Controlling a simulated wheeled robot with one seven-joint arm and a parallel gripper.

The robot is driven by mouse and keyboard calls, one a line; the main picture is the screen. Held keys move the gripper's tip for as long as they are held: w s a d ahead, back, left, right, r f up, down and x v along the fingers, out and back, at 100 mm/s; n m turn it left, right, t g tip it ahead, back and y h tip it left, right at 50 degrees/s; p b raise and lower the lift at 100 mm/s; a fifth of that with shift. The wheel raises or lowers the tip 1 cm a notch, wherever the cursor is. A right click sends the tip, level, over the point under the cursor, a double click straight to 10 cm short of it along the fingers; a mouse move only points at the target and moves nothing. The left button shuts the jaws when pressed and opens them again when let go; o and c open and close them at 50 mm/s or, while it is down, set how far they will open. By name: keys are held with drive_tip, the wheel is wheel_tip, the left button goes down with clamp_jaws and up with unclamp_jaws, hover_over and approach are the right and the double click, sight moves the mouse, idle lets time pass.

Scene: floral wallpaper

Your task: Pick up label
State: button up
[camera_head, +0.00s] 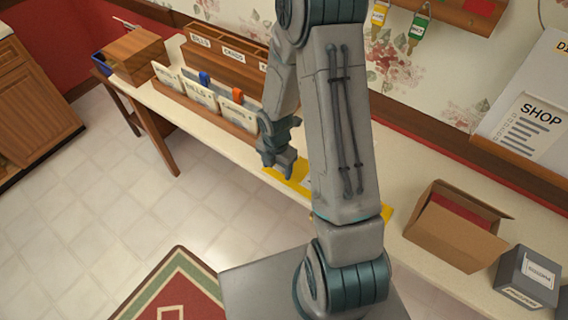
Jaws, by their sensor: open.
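A small pale patch, possibly a label (305,183), shows on the yellow thing beside my arm. My arm hides most of the yellow thing; another bit of it shows to the right of the arm. I cannot tell whether the fingers touch it. Written labels also show on the wooden organizer (222,62) and on the grey box (526,275).
The cream table (415,165) runs along the wall. White card holders (203,92) stand in a wooden tray at left. An open cardboard box (455,228) stands at right. Tagged keys (417,30) hang above. A patterned rug (175,285) lies on the floor.

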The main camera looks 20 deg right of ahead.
drive_tip(key=c, duration=1)
drive_tip(key=shift+c, duration=0.2)
drive_tip(key=shift+r, duration=0.1)
